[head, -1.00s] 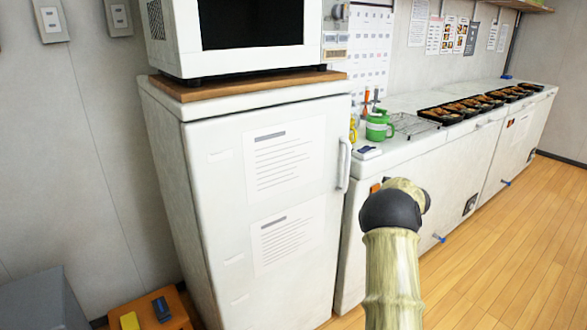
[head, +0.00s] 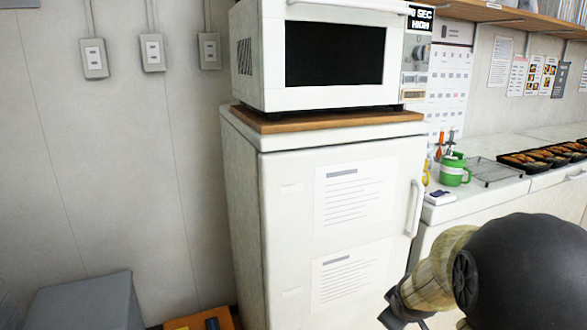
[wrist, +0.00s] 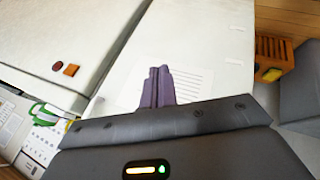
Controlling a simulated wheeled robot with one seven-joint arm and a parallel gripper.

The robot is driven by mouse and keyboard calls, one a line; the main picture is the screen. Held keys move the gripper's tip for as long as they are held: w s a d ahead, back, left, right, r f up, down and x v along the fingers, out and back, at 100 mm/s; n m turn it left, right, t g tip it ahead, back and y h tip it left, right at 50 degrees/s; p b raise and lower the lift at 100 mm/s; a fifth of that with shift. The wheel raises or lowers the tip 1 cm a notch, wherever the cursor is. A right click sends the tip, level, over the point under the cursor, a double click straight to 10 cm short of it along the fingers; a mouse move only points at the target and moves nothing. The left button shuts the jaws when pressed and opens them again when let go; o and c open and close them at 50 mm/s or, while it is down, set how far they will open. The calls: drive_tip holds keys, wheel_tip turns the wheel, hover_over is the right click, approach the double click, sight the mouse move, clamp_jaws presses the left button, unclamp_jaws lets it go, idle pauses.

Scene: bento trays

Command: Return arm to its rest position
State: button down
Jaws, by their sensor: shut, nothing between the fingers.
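My gripper (wrist: 157,88) shows in the wrist view with its two purple fingers pressed together and nothing between them. Behind them in that view is the white fridge front with its printed sheet. In the head view my arm is at the bottom right, with a large black joint and a tan link, in front of the lower counter. The fingers themselves are not clearly seen in the head view. The bento trays (head: 545,158) stand in a row on the counter at the right, apart from my arm.
A white fridge (head: 340,220) carries a microwave (head: 315,60) on a wooden board. A green mug (head: 453,172) and a wire rack (head: 495,172) are on the counter (head: 480,205). A grey box (head: 85,303) and an orange stool (head: 190,322) stand low at the left.

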drive_tip(key=s+a+f+m+g+y, duration=0.1)
drive_tip(key=s+a+f+m+g, duration=0.2)
drive_tip(key=s, duration=0.5)
drive_tip(key=s+a+m+g+y, duration=0.1)
drive_tip(key=s+a+m, duration=0.35)
drive_tip(key=s, duration=0.25)
drive_tip(key=w+r+p+v, duration=0.1)
drive_tip(key=w+p+v, duration=0.2)
drive_tip(key=p+v, duration=1.1)
drive_tip(key=w+p+v, duration=0.4)
drive_tip(key=p+v, duration=1)
drive_tip(key=p, duration=0.2)
drive_tip(key=shift+s+a+r+n, duration=0.35)
drive_tip(key=shift+s+a+r, duration=0.1)
drive_tip(key=shift+a+r, duration=0.3)
